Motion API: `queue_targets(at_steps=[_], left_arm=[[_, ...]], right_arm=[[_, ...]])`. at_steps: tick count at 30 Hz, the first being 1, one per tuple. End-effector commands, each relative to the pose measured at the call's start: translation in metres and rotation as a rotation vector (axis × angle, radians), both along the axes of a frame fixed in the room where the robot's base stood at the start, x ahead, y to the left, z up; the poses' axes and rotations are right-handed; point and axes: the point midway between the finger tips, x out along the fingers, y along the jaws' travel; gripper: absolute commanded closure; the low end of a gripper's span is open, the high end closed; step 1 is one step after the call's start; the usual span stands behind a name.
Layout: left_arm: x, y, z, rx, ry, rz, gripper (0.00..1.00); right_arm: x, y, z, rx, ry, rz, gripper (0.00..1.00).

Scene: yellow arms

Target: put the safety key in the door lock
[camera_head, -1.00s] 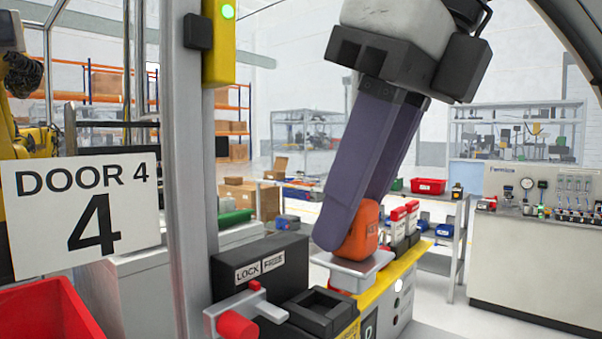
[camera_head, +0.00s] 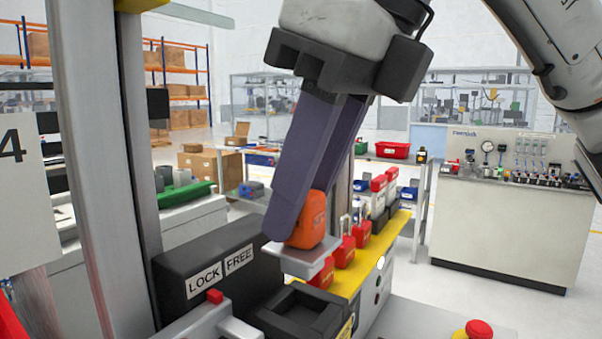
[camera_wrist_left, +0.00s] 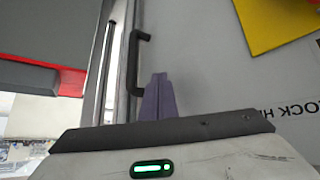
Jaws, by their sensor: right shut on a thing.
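The safety key (camera_head: 307,220) has an orange grip and a flat light-grey plate at its lower end. My right gripper (camera_head: 297,215) is shut on the orange grip, fingers tilted down to the left. The key is held above and behind the black square-framed part (camera_head: 300,310) of the door lock. The lock's black box (camera_head: 205,262), labelled LOCK and FREE, stands left of the key. The plate looks apart from the lock, though the exact gap is unclear. My left gripper (camera_wrist_left: 158,95) shows only in the left wrist view, its fingers together with nothing visible between them.
A grey lever with a red tip (camera_head: 214,297) sits in front of the lock box. A grey door post (camera_head: 85,150) stands left. The left wrist view shows a black handle (camera_wrist_left: 134,60).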

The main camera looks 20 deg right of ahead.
Motion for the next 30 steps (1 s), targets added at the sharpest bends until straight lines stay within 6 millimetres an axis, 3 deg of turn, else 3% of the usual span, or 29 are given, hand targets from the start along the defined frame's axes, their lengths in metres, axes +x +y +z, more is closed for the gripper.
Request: queue_targets(at_steps=[11,21,30], left_arm=[[0.006,0.0,0.003,0.0,-0.012,0.0,1.0],[0.008,0.0,-0.014,-0.001,-0.015,0.0,1.0],[0.005,0.0,-0.021,-0.002,-0.011,0.0,1.0]], right_arm=[[0.0,-0.001,-0.023,-0.001,0.0,-0.001,0.99],[0.0,0.0,-0.045,0.001,0.001,0.0,0.99],[0.0,0.0,-0.052,0.0,0.0,0.0,0.99]])
